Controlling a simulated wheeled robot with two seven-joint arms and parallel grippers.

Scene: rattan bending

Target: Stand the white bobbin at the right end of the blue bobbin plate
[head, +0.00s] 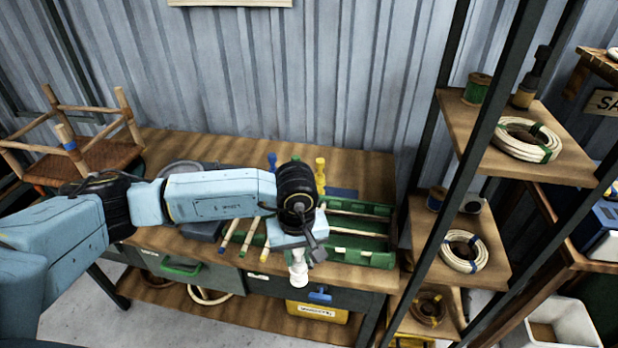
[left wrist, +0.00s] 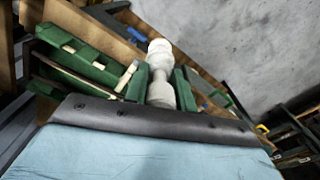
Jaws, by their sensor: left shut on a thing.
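The white bobbin (head: 298,268) hangs below my left gripper (head: 303,250), in front of the bench's front edge in the head view. The left gripper is shut on it. In the left wrist view the bobbin (left wrist: 160,72) shows pale, with a rounded end and a narrow waist, between two green pieces. A flat blue piece (head: 343,193), which looks like the blue bobbin plate, lies on the bench behind the gripper. My wrist hides part of it, and its right end shows. My right gripper is in neither view.
A green tray (head: 378,258) with rattan canes lies right of the gripper. A yellow upright piece (head: 320,172) stands behind the wrist. Coloured-tip sticks (head: 247,236) lie to the left. A shelf rack (head: 455,225) with coils and spools stands at the right.

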